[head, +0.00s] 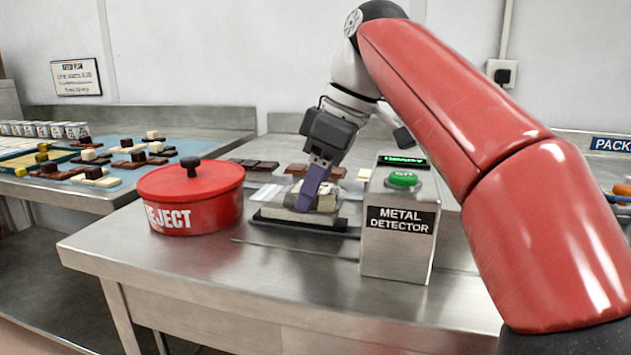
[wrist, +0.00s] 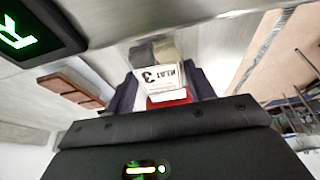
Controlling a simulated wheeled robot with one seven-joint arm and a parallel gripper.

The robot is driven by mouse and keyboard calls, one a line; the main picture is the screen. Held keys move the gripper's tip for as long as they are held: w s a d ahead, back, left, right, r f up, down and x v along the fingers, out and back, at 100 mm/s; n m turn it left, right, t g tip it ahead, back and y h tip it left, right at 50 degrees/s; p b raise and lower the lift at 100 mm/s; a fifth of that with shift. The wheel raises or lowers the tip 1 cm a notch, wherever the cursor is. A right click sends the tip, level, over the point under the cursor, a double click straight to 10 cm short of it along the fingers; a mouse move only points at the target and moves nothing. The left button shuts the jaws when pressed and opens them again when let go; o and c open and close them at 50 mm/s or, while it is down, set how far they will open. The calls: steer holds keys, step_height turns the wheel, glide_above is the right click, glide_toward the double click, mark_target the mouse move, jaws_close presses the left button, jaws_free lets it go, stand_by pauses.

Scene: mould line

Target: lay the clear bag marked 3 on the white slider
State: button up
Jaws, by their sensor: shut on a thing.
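The clear bag marked 3 (wrist: 172,76) is between the two fingers of my gripper (wrist: 164,88) in the wrist view. Its white label shows a black 3, with pale and dark contents beyond it. In the head view my gripper (head: 312,203) points down and is shut on the bag (head: 327,203), left of the metal detector. The bag is low over the white slider (head: 279,213), a pale plate on a dark base. The fingers and bag hide part of the slider; I cannot tell if they touch.
The red reject pot (head: 192,198) with its lid on stands to the left. The metal detector (head: 398,228) stands close on the right, with a green button. Brown chocolate bars (head: 254,165) lie behind. The steel bench front is clear.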

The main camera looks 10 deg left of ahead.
stand_by(0.4)
steer(key=o, duration=1.1)
steer(key=shift+o, duration=0.2)
